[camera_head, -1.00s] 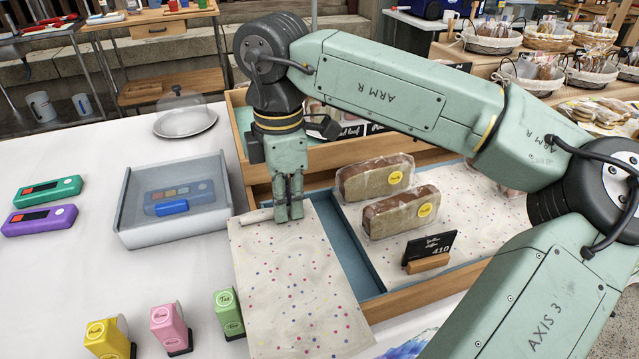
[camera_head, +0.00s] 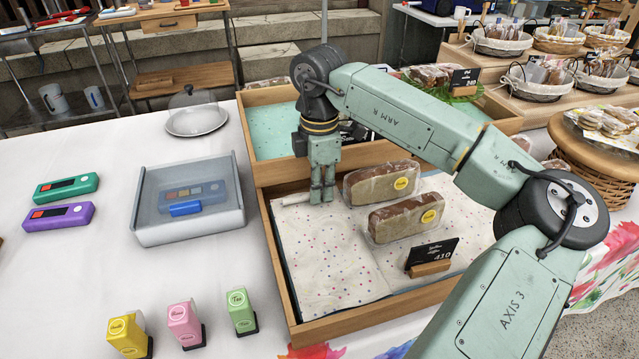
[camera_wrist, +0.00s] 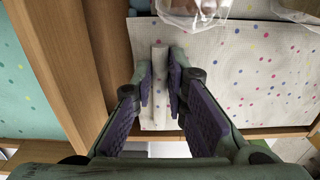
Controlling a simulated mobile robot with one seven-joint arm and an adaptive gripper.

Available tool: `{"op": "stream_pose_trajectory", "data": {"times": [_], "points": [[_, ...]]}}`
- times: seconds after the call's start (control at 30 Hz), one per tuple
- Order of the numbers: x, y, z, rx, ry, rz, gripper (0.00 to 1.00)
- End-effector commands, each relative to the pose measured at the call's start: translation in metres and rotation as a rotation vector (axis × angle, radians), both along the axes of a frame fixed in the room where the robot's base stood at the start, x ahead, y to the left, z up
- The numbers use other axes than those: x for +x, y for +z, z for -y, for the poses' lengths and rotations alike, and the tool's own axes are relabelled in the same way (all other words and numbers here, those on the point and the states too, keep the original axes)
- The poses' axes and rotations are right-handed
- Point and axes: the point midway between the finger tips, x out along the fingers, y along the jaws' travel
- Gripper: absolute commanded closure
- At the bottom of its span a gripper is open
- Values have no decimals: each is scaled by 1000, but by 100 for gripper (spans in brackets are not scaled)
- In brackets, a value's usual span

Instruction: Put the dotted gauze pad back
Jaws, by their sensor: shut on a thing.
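The dotted gauze pad (camera_head: 325,258) is a white sheet with small coloured dots. It lies inside the left part of the front wooden tray (camera_head: 352,325), over the tray floor. It also shows in the wrist view (camera_wrist: 225,85). My gripper (camera_head: 322,198) is at the pad's far edge, near the tray's back left corner. It is shut on the pale rolled edge of the pad, which shows between the fingers in the wrist view (camera_wrist: 160,85). Whether the whole pad rests flat on the floor I cannot tell.
Two wrapped loaves (camera_head: 382,184) (camera_head: 405,217) and a black price card (camera_head: 432,252) stand right of the pad. A grey lidded box (camera_head: 190,232) is left of the tray. Yellow, pink and green stamps (camera_head: 184,322) stand in front. A second tray (camera_head: 268,130) is behind.

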Motion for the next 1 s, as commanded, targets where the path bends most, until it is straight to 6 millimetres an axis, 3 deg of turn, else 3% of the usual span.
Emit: {"op": "stream_pose_trajectory", "data": {"times": [0.4, 0.43, 0.7, 1.0], "points": [[0, -10, 0, -1, -1, 1, 100], [0, -9, 0, 0, -1, 1, 86], [0, -8, 0, 0, -1, 0, 68], [0, -8, 0, 0, 0, 0, 66]]}}
